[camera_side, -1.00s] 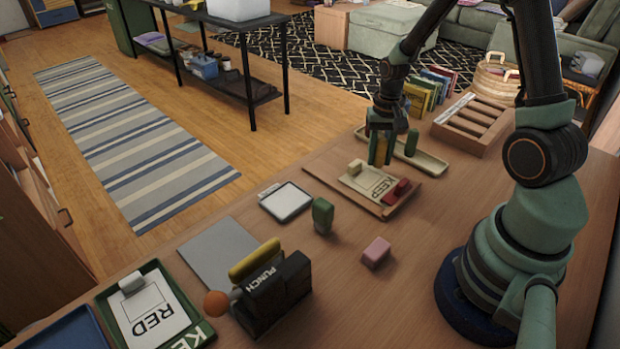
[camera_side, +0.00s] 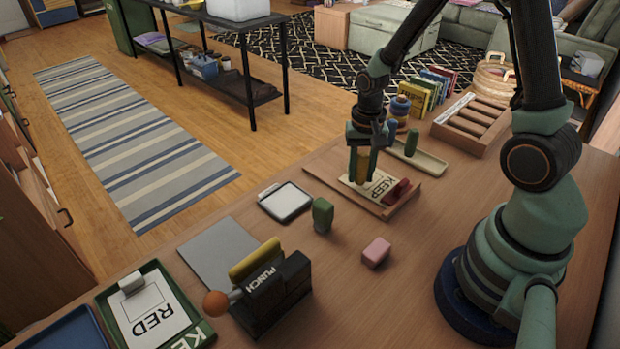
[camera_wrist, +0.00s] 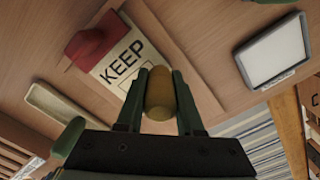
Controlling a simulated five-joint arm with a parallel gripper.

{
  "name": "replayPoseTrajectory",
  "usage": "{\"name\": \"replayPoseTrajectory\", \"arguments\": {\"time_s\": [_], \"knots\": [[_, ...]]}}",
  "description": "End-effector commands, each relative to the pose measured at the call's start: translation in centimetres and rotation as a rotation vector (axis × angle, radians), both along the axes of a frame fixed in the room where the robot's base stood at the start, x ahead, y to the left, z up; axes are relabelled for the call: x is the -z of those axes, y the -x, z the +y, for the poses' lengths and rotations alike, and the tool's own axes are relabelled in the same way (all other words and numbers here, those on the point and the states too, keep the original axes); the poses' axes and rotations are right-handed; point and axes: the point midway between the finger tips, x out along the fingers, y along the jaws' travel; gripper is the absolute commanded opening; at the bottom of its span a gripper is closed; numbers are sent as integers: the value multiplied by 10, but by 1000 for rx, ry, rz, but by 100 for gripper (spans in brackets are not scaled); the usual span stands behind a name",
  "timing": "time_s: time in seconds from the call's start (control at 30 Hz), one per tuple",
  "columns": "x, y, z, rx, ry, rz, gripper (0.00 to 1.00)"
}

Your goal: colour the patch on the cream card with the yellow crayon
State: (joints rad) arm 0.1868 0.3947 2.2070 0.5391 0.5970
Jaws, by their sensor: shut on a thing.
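The cream card (camera_side: 378,186), marked KEEP, lies on a wooden board (camera_side: 330,178) with a red clamp (camera_side: 397,192) across one end. In the wrist view the card (camera_wrist: 115,66) shows the word and part of an outlined patch, partly hidden by a finger. My gripper (camera_side: 360,168) is over the card's left end, fingers pointing down. It is shut on the yellow crayon (camera_wrist: 160,94), seen nearly end-on in the wrist view. I cannot tell whether the crayon touches the card.
A long cream tray (camera_side: 430,164) with a green upright piece (camera_side: 411,142) lies behind the board. A white-faced pad (camera_side: 286,202), a green block (camera_side: 322,214), a pink block (camera_side: 376,251) and a black punch (camera_side: 275,290) stand nearer.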

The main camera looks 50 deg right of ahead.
Motion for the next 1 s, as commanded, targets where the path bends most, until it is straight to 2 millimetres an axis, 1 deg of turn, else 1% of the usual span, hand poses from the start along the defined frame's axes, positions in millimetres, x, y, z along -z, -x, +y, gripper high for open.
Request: {"name": "replayPoseTrajectory", "arguments": {"time_s": [0.03, 0.1, 0.83, 0.9, 0.93, 1.0], "knots": [[0, 0, -7, 6, 0, 0, 0], [0, 0, -13, 6, -1, 1, 0], [0, 0, -79, 5, 0, 0, 0], [-7, -1, -79, 2, 1, -3, 0], [2, -1, -78, 2, -1, 2, 0], [-7, -2, -79, 1, 1, -3, 0]]}}
